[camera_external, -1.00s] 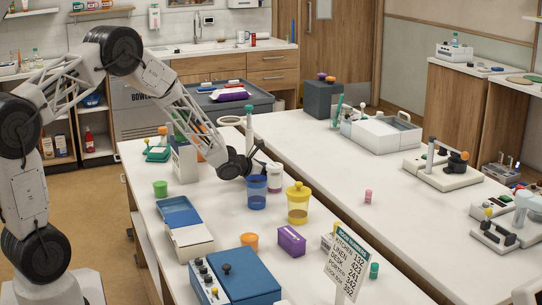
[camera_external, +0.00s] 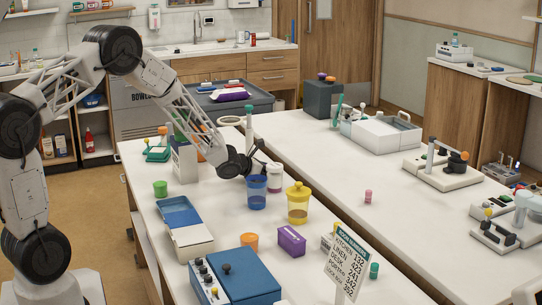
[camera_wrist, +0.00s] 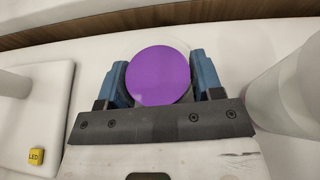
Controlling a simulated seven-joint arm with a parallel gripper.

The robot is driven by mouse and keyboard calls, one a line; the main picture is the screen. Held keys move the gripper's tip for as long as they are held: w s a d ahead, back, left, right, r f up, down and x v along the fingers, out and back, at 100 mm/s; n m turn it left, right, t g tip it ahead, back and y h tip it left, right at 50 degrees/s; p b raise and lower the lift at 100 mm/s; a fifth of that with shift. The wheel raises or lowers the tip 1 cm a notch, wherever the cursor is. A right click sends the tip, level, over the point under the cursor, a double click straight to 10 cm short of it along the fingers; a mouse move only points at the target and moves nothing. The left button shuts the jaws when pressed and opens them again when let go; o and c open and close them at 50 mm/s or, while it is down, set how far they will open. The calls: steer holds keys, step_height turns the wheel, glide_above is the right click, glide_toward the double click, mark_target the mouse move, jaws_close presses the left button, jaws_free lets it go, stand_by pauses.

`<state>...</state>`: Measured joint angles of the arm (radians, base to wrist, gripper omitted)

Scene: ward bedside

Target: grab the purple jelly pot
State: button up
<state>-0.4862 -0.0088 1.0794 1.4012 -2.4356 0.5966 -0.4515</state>
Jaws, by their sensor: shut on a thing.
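The purple jelly pot shows in the wrist view as a round purple top (camera_wrist: 160,75) with a pale rim. It sits between the two blue fingers of my gripper (camera_wrist: 160,82), which is shut on it. In the external view my gripper (camera_external: 258,168) is low over the near table, behind the blue cup. A small pale pot with purple contents (camera_external: 275,180) is at its fingertips and looks like the same pot. Its left side is partly hidden by the gripper and cup. Whether it touches the table is hard to tell.
A blue cup (camera_external: 256,194) and a yellow lidded jar (camera_external: 298,204) stand close in front. A purple box (camera_external: 291,241), an orange pot (camera_external: 249,241) and a sign (camera_external: 347,262) are nearer. In the wrist view a white cylinder (camera_wrist: 287,95) stands close at right.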

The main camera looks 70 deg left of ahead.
steer(key=shift+r, duration=0.7)
step_height(320, 180, up, 2)
steer(key=shift+r, duration=0.1)
steer(key=s+d, duration=0.2)
steer(key=s, duration=0.3)
steer(key=s+d, duration=0.2)
steer(key=s, duration=0.2)
steer(key=s+d+r, duration=0.1)
steer(key=s+d, duration=0.1)
steer(key=s, duration=0.3)
steer(key=shift+s+d, duration=0.15)
steer(key=shift+s, duration=0.2)
